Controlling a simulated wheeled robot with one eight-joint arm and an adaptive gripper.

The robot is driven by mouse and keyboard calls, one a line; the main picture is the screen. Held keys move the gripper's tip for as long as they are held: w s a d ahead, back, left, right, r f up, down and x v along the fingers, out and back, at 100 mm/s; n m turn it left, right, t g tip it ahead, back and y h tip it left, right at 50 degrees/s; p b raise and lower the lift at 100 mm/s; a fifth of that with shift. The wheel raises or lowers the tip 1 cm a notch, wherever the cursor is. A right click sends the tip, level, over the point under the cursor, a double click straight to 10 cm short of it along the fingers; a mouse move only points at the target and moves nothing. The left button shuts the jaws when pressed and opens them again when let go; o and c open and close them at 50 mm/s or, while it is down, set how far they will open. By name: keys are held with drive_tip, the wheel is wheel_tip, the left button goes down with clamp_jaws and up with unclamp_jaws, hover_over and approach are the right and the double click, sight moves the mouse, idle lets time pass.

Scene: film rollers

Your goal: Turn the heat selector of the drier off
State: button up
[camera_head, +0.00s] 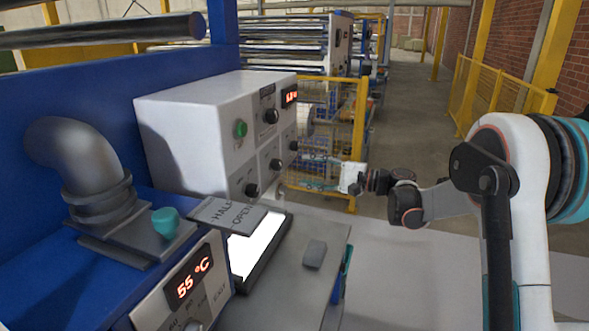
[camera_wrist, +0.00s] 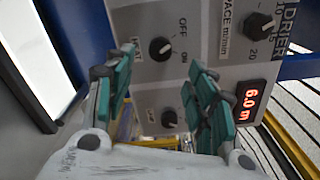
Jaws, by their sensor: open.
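The drier's control box (camera_head: 215,125) stands at centre left in the head view, with several black knobs on its near face. The heat selector (camera_wrist: 160,48) is a round black knob with OFF and ON beside it in the wrist view, which shows the panel turned sideways. It also shows in the head view (camera_head: 276,164). Its heading is partly hidden by a finger, and I cannot tell surely which mark its pointer faces. My gripper (camera_wrist: 157,82) is open and empty, its two teal fingers on either side of the view below the selector, apart from it. It also shows in the head view (camera_head: 311,172).
Near the selector are the pace knob (camera_wrist: 258,25), another knob (camera_wrist: 169,118) and a red display (camera_wrist: 248,100). A green button (camera_head: 240,128) is on the box. A bright screen (camera_head: 250,247) and a grey block (camera_head: 315,254) lie below. A yellow-framed guard (camera_head: 358,125) stands behind.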

drive_tip(key=shift+v, duration=1.55)
